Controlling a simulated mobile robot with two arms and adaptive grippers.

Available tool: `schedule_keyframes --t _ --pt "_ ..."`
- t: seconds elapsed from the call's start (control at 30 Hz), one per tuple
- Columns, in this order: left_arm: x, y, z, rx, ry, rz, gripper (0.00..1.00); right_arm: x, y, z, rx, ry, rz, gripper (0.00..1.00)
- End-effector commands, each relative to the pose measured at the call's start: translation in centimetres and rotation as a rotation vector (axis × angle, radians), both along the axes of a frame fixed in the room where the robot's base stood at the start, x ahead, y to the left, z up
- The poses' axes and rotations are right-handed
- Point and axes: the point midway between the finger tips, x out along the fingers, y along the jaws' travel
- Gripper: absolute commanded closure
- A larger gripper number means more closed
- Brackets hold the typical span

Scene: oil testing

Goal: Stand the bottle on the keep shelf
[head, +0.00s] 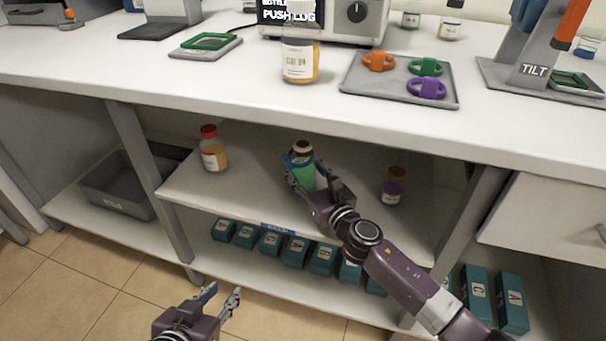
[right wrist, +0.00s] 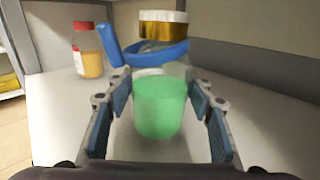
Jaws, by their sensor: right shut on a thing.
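The bottle (head: 305,172) has a brown-and-white cap, green contents and a blue ring with a handle at its neck. It stands upright over the upper under-counter shelf (head: 245,187), between two other bottles. My right gripper (head: 312,182) is shut on it from the front. In the right wrist view the bottle (right wrist: 160,105) sits between the two finger pads. I cannot tell whether its base touches the shelf. A label on the shelf's front edge is too small to read surely. My left gripper (head: 222,298) is open and empty, low in front of the shelves.
A red-capped bottle (head: 212,150) stands left on the shelf, also in the right wrist view (right wrist: 88,52). Teal boxes (head: 295,252) line the lower shelf. The counter above (head: 200,75) holds another bottle (head: 300,60) and a ring tray (head: 355,88).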

Motion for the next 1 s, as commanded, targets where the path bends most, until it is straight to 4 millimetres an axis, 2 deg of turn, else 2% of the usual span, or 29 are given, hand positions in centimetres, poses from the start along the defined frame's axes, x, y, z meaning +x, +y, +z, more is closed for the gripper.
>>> schedule_keyframes --t 0.1,0.23,0.73,0.77,0.9,1.0 --pt "1.5 -0.6 1.5 -0.021 -0.092 -0.007 0.71 0.0 0.0 -0.5 0.001 -0.003 0.000 0.91" --pt "2.3 -1.0 2.6 -0.034 -0.145 -0.011 0.71 0.0 0.0 -0.8 0.002 -0.004 0.000 0.91" --pt "2.7 -1.2 3.2 -0.041 -0.177 -0.012 0.71 0.0 0.0 -0.9 0.002 -0.004 0.001 0.91" --pt "2.7 -1.2 3.3 -0.042 -0.181 -0.013 0.71 0.0 0.0 -1.1 0.000 0.000 0.000 0.51" --pt "2.7 -1.2 3.3 -0.043 -0.180 -0.013 0.71 0.0 0.0 -1.1 0.000 0.000 0.000 0.35" --pt "2.7 -1.2 3.3 -0.042 -0.179 -0.013 0.71 0.0 0.0 -1.1 0.000 0.000 0.000 0.34"
